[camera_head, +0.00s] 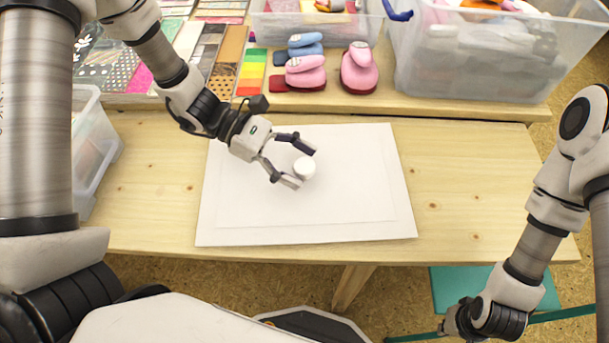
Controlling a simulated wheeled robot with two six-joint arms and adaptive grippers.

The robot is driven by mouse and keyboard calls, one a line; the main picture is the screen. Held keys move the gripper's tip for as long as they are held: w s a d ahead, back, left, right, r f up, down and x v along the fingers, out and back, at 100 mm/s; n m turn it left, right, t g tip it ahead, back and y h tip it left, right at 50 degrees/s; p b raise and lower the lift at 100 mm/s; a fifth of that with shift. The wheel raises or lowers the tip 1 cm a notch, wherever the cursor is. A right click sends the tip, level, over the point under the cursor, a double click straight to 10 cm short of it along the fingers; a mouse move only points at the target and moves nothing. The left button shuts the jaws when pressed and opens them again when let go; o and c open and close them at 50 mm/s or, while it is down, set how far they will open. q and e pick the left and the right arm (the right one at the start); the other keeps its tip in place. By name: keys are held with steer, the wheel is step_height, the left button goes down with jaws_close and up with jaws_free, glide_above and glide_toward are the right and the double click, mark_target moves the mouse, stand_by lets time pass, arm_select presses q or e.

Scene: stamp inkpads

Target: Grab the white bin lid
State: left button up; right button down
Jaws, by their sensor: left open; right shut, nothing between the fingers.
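The white bin lid (250,210) appears to be the flat white rectangular panel with a faint inner border, lying on the wooden table.
Pink and blue punches (360,68) stand on a raised shelf (450,106) behind the lid. Clear bins (480,60) stand at the back and another (95,150) at the left. The table (470,190) is bare right of the lid. A teal stool (450,285) is below.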

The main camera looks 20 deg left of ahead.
arm_select(q)
steer(key=shift+x, duration=0.75)
steer(key=shift+s+a, duration=0.1)
steer(key=shift+c, duration=1)
jaws_close()
steer(key=shift+r, duration=0.1)
